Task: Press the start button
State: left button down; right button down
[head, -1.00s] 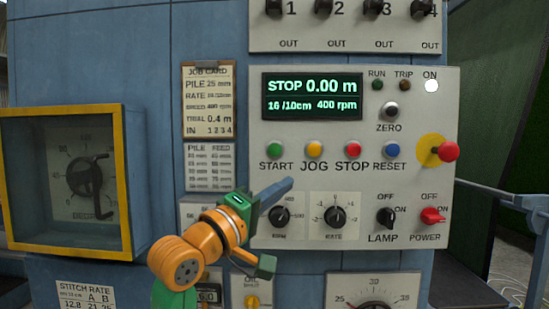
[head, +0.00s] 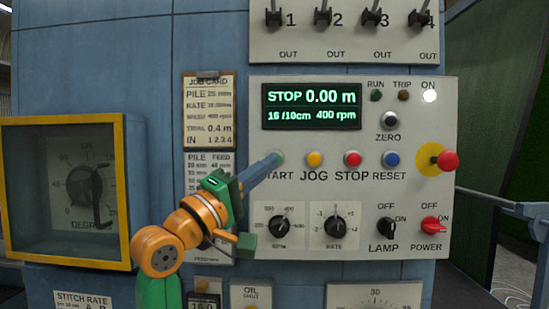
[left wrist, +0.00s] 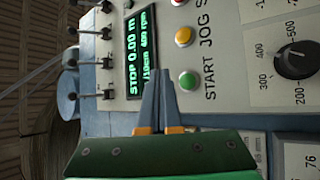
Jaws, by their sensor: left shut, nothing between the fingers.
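The green START button (head: 281,156) is on the pale control panel (head: 300,255), mostly hidden in the head view behind the tips of my left gripper (head: 275,160). In the left wrist view the green button (left wrist: 188,81) shows whole, just right of the closed fingertips (left wrist: 159,74). My left gripper is shut and empty, its fingers pointing at the panel. I cannot tell whether they touch it. The display (head: 311,106) reads STOP 0.00 m, 16/10cm, 400 rpm. The RUN lamp (head: 376,95) looks dark; the ON lamp (head: 429,96) is lit white. My right gripper is not in view.
Right of START are the yellow JOG button (head: 315,159), red STOP button (head: 352,159) and blue RESET button (head: 391,159). A red mushroom button (head: 448,161) sticks out farther right. Knobs sit below. A yellow-framed dial box (head: 124,190) protrudes at left.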

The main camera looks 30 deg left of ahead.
pick_arm(q)
jog(key=shift+w+a+p, duration=0.3)
jog(key=shift+w+a, duration=0.15)
jog(key=shift+w, duration=0.25)
jog(key=shift+w+a+p, duration=0.3)
jog(key=shift+w+a, duration=0.15)
jog(key=shift+w, duration=0.3)
jog(key=shift+w+a+p, duration=0.3)
jog(key=shift+w+a, duration=0.15)
jog(key=shift+w, duration=0.25)
dwell(0.4)
jog(key=shift+w+a+p, duration=0.2)
jog(key=shift+w+p, duration=0.1)
jog(key=shift+w, duration=0.05)
jog(key=shift+w+a+p, duration=0.25)
jog(key=shift+w+p, duration=0.1)
jog(key=shift+w, duration=0.05)
dwell(0.8)
jog(key=shift+s+d+f+b, duration=0.1)
jog(key=shift+s+d+b, duration=0.35)
jog(key=shift+s, duration=0.2)
